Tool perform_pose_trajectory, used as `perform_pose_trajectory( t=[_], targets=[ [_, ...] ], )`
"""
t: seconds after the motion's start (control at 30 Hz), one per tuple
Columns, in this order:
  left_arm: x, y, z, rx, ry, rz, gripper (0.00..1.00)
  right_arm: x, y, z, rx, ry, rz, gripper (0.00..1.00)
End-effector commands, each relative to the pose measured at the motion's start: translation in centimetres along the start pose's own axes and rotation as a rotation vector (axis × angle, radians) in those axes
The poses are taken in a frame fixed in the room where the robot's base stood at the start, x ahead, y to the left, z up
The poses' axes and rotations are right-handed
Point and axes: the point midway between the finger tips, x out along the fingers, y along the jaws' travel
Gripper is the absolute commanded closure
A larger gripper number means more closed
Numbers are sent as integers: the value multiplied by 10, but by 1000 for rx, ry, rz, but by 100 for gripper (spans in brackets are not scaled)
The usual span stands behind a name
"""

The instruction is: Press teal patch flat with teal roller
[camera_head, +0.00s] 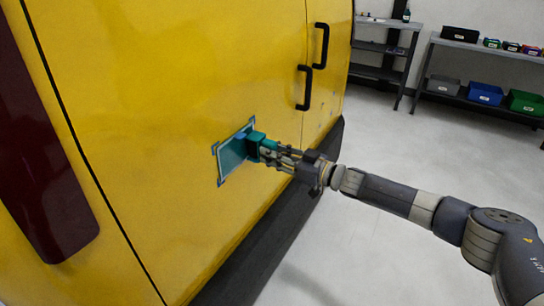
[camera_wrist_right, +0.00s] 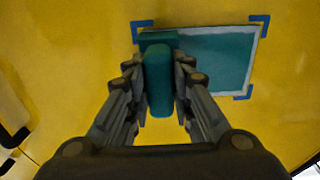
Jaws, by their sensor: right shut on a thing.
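The teal patch (camera_head: 229,158) lies on the yellow vehicle side, framed by blue corner marks. In the right wrist view the patch (camera_wrist_right: 222,62) has a pale border and extends to the right of the roller. My right gripper (camera_head: 268,152) is shut on the teal roller (camera_head: 254,143), whose handle (camera_wrist_right: 160,85) runs between the fingers. The roller's wide head (camera_wrist_right: 157,38) is at the patch's left part in the right wrist view. It appears to be against the patch, but exact contact is hard to tell. My left gripper is not in view.
The yellow panel (camera_head: 180,70) has black door handles (camera_head: 320,45) above the patch and a dark lower trim (camera_head: 270,235) below. Shelves with bins (camera_head: 485,92) stand far right. The grey floor (camera_head: 390,140) between is clear.

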Motion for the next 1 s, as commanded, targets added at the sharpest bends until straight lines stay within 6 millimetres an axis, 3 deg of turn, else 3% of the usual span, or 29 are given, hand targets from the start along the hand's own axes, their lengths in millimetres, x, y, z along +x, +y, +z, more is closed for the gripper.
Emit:
perform_pose_trajectory(
  t=[0.23, 0.53, 0.87, 1.0],
  targets=[
    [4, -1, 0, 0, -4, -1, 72, 0, 2, 1, -1, 1, 1, 98],
    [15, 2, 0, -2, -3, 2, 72, 1, 19, 2, -2, 1, 1, 98],
    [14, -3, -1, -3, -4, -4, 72, 0, 20, 0, 0, 0, 0, 98],
    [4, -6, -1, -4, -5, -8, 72, -9, 21, -1, 2, 0, 1, 98]
  ],
)
